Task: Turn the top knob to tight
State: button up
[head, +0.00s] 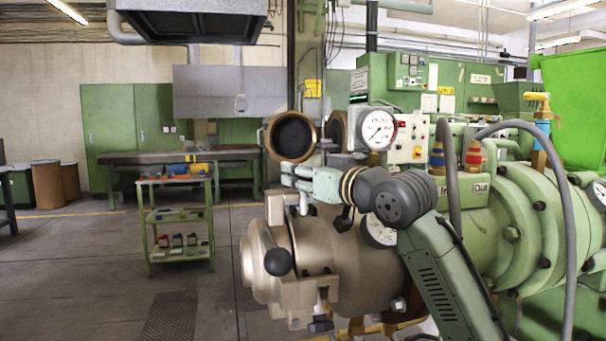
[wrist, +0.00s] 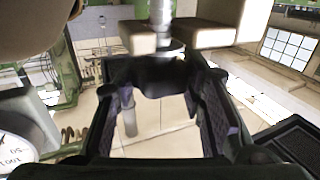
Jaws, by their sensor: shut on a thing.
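In the wrist view, my gripper (wrist: 150,68) has its two dark fingers, with ribbed pads, closed in on a dark knob (wrist: 150,82). A shiny metal rod (wrist: 161,18) runs from the knob, between two pale metal blocks (wrist: 207,36). In the head view, the end of my arm reaches left above the pale metal machine head (head: 352,275), beside an upright metal rod (head: 303,205). The top knob is hard to make out there, hidden by my gripper. A lower dark knob (head: 320,325) shows at the bottom of the head. I cannot read how tight the top knob is.
A black ball handle (head: 278,262) sticks out below my gripper. A round gauge (head: 379,129) stands close above my wrist, and a second gauge (head: 379,232) is partly hidden by it. Grey hoses (head: 448,180) stand at the right. The floor at left is open before a small trolley (head: 180,216).

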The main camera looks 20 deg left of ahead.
jog(key=c, duration=0.4)
jog(key=shift+s+f+t+h+b, duration=0.1)
jog(key=shift+t+h+b, duration=0.2)
jog(key=shift+b, duration=0.05)
jog(key=m+t+h+b, duration=0.1)
jog(key=m+t+h, duration=0.1)
jog(key=m, duration=0.1)
jog(key=shift+a+t+h+b, duration=0.1)
jog(key=shift+t+h+b, duration=0.2)
jog(key=shift+t+b, duration=0.1)
jog(key=shift+m+t+h+b, duration=0.5)
jog(key=shift+m+t+h, duration=0.5)
jog(key=shift+h, duration=0.6)
jog(key=shift+m+t+h+b, duration=0.45)
jog(key=shift+m+t+h, duration=0.25)
jog(key=shift+m+h, duration=0.75)
jog(key=shift+h, duration=0.45)
jog(key=o, duration=1.2)
